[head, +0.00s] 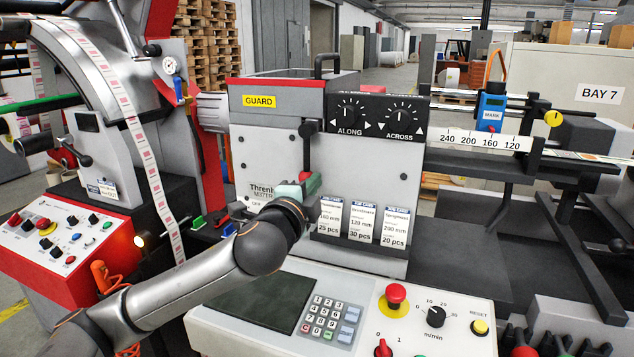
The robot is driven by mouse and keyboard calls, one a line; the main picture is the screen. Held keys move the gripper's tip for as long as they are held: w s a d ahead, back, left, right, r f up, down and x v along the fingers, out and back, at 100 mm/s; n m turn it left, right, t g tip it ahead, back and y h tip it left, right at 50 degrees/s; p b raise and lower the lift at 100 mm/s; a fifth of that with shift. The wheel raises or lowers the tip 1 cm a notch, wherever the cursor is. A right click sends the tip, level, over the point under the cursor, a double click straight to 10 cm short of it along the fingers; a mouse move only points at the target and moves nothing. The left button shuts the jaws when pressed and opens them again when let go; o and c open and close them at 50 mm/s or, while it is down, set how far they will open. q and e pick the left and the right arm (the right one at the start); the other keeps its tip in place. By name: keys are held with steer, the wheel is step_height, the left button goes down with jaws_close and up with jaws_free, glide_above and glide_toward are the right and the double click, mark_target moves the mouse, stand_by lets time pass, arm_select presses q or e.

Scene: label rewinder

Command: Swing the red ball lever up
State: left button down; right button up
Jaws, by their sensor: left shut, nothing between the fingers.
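The lever (307,150) is a dark arm on the front of the grey machine panel. It hangs down from a black pivot near the panel's top. A small patch of red, seemingly its ball (304,176), shows at the lower end, mostly hidden by my gripper. My left gripper (306,186) is at this lower end, in front of the panel. Its fingers are shut with nothing between them; whether they touch the ball I cannot tell. My left arm comes in from the lower left and covers part of the panel's lower left. My right gripper is not in view.
Job cards (361,220) stand in a rack right of my gripper. Below is a control console (445,335) with a keypad and a red stop button (396,295). A dial panel (376,117) is above right. A red-edged rewinder (85,235) stands left.

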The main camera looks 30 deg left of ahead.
mark_target(300, 178)
arm_select(q)
steer(key=shift+a, duration=0.3)
steer(key=a+m+p, duration=0.2)
steer(key=m, duration=0.1)
steer(key=shift+s+a, duration=0.35)
steer(key=m, duration=0.1)
steer(key=a+m, duration=0.1)
steer(key=a+m+p, duration=0.1)
steer(key=shift+s+r, duration=0.2)
steer(key=shift+s, duration=0.05)
steer(key=m, duration=0.1)
steer(key=a+m+p, duration=0.1)
steer(key=a+r+m, duration=0.1)
steer(key=shift+s, duration=0.25)
steer(key=shift+s+a+r+m+t+p, duration=0.15)
steer(key=shift+a+r+m+p, duration=0.45)
steer(key=shift+m, duration=0.55)
steer(key=shift+s+a+r+m+t+p, duration=0.15)
steer(key=shift+a+r+m+p, duration=0.4)
steer(key=shift+m, duration=0.6)
steer(key=shift+a, duration=0.1)
steer(key=shift+f, duration=0.15)
